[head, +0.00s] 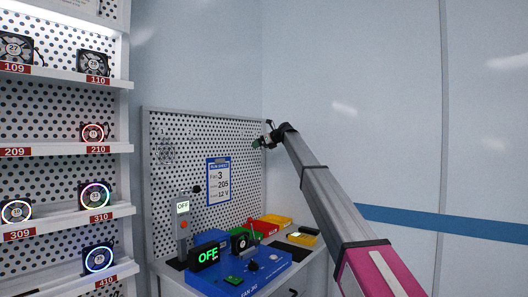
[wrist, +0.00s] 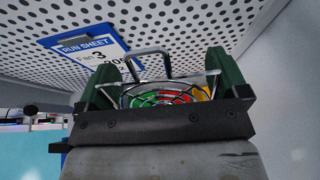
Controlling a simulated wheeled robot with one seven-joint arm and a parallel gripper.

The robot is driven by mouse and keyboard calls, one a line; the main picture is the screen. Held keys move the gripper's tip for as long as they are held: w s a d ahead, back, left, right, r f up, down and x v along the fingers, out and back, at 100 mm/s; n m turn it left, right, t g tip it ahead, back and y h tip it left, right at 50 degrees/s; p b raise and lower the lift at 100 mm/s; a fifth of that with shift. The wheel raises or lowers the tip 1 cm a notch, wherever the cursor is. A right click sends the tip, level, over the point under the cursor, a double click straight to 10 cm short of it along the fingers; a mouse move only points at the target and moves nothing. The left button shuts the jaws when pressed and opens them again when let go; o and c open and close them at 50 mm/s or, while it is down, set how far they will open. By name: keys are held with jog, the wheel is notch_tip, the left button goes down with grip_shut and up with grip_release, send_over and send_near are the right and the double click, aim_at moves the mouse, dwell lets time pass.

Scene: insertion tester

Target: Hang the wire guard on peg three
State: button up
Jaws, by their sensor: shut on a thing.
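My gripper (head: 259,142) is at the upper right part of the pegboard (head: 215,128). In the wrist view my gripper (wrist: 160,72) has its green fingers on either side of the wire guard (wrist: 163,98), a round thin-wire grille, and is shut on it. The guard is too small to make out in the head view. A grey bent bar (wrist: 148,54) stands out beyond the fingers in the wrist view; I cannot tell whether it is a peg. I cannot tell which peg is number three.
A blue-edged run sheet (head: 218,181) hangs mid-board, showing a 3 and 205. A faint round wire shape (head: 167,151) is at the board's left. Below stand a blue fan jig (head: 240,273), an OFF display (head: 208,256) and coloured bins (head: 268,225). Fan shelves (head: 66,149) are at left.

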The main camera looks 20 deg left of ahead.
send_near(242, 150)
jog(key=shift+r+x, duration=0.15)
jog(key=shift+x, duration=1)
jog(key=shift+r+x, duration=0.1)
jog(key=shift+x, duration=1.8)
jog(key=shift+f, duration=0.15)
jog(key=shift+w+a+f, duration=0.1)
jog(key=shift+a+f, duration=0.1)
jog(key=shift+a, duration=0.1)
jog(key=shift+r, duration=0.15)
jog(key=shift+c, duration=0.4)
jog(key=shift+d, duration=0.15)
jog(key=o, duration=0.6)
jog(key=shift+o, duration=0.2)
jog(key=shift+d, duration=0.1)
